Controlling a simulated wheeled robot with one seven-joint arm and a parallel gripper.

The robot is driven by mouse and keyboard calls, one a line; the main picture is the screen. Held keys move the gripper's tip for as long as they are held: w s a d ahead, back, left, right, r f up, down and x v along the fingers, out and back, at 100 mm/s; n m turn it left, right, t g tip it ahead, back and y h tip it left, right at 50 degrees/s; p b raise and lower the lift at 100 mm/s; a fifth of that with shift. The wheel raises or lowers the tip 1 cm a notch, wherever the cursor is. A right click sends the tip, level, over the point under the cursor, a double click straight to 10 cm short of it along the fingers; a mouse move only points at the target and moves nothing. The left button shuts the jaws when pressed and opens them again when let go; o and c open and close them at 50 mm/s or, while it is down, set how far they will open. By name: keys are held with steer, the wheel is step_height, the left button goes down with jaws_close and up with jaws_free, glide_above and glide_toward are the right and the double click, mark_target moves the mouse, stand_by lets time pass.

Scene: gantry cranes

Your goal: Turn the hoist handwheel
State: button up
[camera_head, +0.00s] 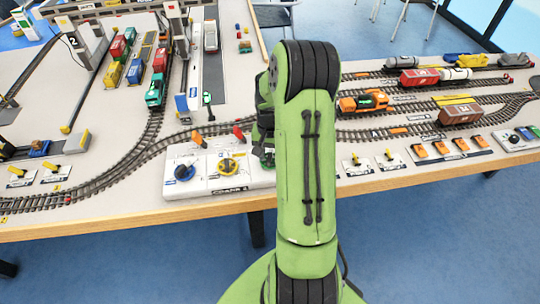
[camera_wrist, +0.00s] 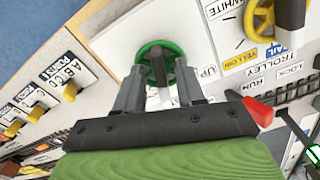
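A green handwheel (camera_wrist: 143,52) with a dark bar across its middle sits on the white control panel (camera_wrist: 112,38), beside a label reading UP. I take it for the hoist handwheel; its own name label is not readable. My gripper (camera_wrist: 159,72) is open, with its two grey fingers apart and their tips at either side of the wheel's near part. I cannot tell whether they touch the rim.
A yellow handwheel (camera_head: 228,165) by the TROLLEY label and a blue knob (camera_head: 184,172) share the panel. A red lever (camera_wrist: 258,110) stands close right of my gripper. Tracks run behind the panel, with an orange locomotive (camera_head: 365,101) to the right.

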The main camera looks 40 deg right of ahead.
steer(key=shift+c, duration=0.4)
jaws_close()
steer(key=shift+n, duration=0.3)
steer(key=n, duration=1.2)
steer(key=shift+d+n, duration=0.1)
steer(key=shift+n, duration=0.6)
steer(key=shift+o, duration=0.4)
jaws_free()
